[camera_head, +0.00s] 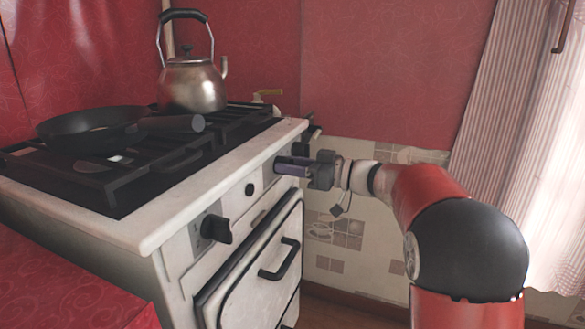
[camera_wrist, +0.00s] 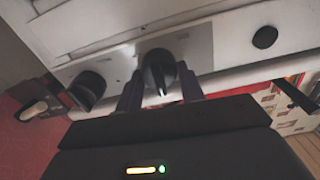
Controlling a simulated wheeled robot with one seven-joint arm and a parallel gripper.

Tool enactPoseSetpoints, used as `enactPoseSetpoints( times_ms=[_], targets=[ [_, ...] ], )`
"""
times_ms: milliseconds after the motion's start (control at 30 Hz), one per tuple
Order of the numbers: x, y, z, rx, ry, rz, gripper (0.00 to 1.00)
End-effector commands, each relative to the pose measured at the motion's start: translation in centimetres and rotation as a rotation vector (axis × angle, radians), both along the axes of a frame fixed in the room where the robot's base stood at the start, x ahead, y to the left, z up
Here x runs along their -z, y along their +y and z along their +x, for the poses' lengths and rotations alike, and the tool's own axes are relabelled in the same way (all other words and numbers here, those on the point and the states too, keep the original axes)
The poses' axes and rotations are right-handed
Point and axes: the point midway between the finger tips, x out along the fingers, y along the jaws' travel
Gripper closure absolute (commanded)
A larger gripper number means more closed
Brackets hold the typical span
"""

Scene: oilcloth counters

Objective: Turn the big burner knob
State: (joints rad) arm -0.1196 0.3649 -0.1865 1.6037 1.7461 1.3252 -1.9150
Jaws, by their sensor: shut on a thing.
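A black burner knob (camera_wrist: 159,62) on the stove's front panel sits between my fingers in the wrist view. In the head view my gripper (camera_head: 283,166) is at the far end of the front panel and hides this knob. My gripper (camera_wrist: 160,86) is shut on the knob, one finger on each side; the knob's raised grip bar stands roughly upright in the wrist picture. Another black knob (camera_head: 216,229) is at the near end of the panel, clear of my gripper. A further black knob (camera_wrist: 88,88) shows left of my fingers in the wrist view.
The stove (camera_head: 150,239) carries a black frying pan (camera_head: 90,126) and a metal kettle (camera_head: 192,84). A small round black button (camera_head: 249,189) sits on the panel. The oven door handle (camera_head: 280,258) juts out below. A pale curtain (camera_head: 497,110) hangs at right.

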Motion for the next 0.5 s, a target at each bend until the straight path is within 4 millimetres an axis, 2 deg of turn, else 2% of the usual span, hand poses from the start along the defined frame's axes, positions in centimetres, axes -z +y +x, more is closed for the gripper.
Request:
enactPoseSetpoints(
  times_ms=[500],
  targets=[
    [0.32,-0.19,0.2,0.002,0.392,0.143,0.84]
  ],
)
